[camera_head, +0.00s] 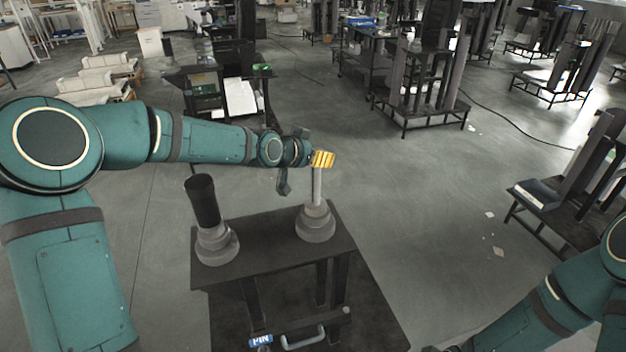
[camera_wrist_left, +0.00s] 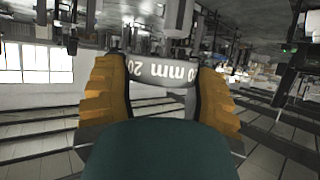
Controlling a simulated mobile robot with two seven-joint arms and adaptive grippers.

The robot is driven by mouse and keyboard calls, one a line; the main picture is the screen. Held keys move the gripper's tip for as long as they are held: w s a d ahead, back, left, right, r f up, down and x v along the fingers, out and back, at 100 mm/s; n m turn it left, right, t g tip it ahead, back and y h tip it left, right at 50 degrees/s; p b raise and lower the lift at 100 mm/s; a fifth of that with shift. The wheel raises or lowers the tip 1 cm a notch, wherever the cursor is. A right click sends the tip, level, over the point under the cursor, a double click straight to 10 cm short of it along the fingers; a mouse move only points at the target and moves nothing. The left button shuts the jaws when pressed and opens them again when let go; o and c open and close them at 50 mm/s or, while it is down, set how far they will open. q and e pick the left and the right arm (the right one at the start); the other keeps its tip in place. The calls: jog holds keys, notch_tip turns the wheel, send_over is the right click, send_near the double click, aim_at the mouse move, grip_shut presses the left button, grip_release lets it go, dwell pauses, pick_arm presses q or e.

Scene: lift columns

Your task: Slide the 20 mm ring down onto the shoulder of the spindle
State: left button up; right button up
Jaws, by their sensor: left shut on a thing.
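The spindle (camera_head: 317,190) is a slim grey shaft on a stepped round base, standing upright on a dark table. My left gripper (camera_head: 322,158) is at the top of this shaft, its yellow fingers shut. In the left wrist view, the gripper (camera_wrist_left: 162,95) holds the grey ring (camera_wrist_left: 160,73) between its yellow fingers; the ring's "20 mm" marking shows upside down. A pale grey cylinder shows just beyond the ring at the top of that view. The fingers hide the ring in the head view, so I cannot tell whether it is around the shaft. My right gripper is out of view.
A second post with a black upper part (camera_head: 203,200) and grey stepped base stands left of the spindle on the same table (camera_head: 270,262). A handle and a blue "PIN" label (camera_head: 261,340) are at the table's near side. Open floor lies right of the table.

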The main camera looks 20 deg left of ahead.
pick_arm(q)
jog(key=shift+w+a+f, duration=0.2)
jog(key=shift+w+f, duration=0.6)
jog(key=shift+w, duration=0.15)
jog(key=shift+s+f+b, duration=0.1)
jog(key=shift+s+b, duration=0.1)
jog(key=shift+b, duration=0.1)
jog(key=shift+w+f, duration=0.15)
jog(key=shift+f, duration=0.25)
jog(key=b, duration=0.3)
send_over(313, 197)
jog(key=w, duration=0.1)
jog(key=shift+d+f, duration=0.15)
jog(key=shift+f, duration=2.65)
jog(key=shift+f+b, duration=1.85)
jog(key=shift+f, duration=0.05)
jog(key=shift+f+b, duration=1.35)
jog(key=shift+f, duration=0.25)
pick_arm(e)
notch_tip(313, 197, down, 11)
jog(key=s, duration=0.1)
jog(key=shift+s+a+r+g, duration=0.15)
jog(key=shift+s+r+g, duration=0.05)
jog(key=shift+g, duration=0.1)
pick_arm(q)
jog(key=o, duration=1.2)
